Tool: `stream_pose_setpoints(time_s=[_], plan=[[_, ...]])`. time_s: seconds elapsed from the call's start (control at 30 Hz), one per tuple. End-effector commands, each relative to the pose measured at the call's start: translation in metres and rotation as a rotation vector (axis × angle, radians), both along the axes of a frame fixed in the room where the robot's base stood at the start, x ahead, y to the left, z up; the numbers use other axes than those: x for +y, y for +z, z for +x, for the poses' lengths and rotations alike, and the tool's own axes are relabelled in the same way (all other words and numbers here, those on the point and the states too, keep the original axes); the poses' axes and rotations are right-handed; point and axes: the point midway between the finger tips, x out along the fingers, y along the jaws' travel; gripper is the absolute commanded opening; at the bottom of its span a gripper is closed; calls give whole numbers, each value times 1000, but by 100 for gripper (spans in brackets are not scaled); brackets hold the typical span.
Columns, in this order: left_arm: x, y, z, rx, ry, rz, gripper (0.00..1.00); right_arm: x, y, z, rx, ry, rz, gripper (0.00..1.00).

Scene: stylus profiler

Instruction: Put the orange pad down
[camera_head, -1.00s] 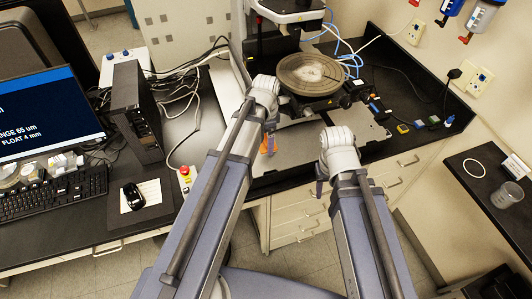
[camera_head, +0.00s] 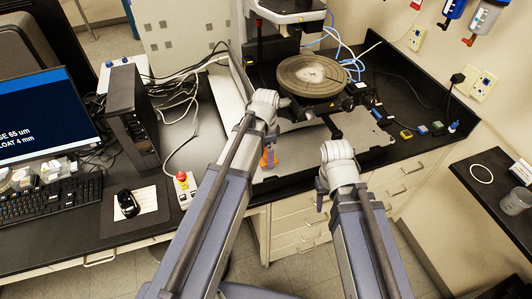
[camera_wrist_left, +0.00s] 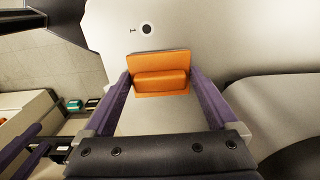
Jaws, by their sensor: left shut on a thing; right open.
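The orange pad (camera_head: 268,158) is between the fingers of my left gripper (camera_head: 269,148), over the front part of the bench left of centre. In the left wrist view the orange pad (camera_wrist_left: 160,84) has a flat plate and a raised block, and the two fingers of my left gripper (camera_wrist_left: 161,76) are shut on it from both sides. A pale surface lies behind it; I cannot tell whether the pad touches it. My right gripper (camera_head: 320,202) is open and empty, pointing down in front of the drawers.
The profiler's round stage (camera_head: 313,76) stands behind my left gripper. A red stop button (camera_head: 181,176) is at the left, near a black mouse (camera_head: 128,203).

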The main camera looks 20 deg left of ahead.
Motion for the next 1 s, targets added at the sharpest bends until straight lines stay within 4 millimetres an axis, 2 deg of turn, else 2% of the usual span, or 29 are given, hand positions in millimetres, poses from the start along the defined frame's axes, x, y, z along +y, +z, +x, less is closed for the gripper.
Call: stream_pose_setpoints(time_s=[0.1, 0.37, 0.53, 0.77, 1.0], plan=[[0, 0, 0, 0, 0, 0, 100, 0, 0, 0, 0, 0, 0, 50], [0, 1, 0, 0, 0, 0, 100, 0, 1, 0, 0, 0, 0, 50], [0, 9, 0, 0, 0, 0, 100, 0, 9, 0, 0, -1, 0, 50], [0, 34, 0, 0, 0, 0, 100, 0, 34, 0, 0, -6, 1, 50], [0, 72, 0, 0, 0, 0, 100, 0, 72, 0, -1, -14, 2, 50]])
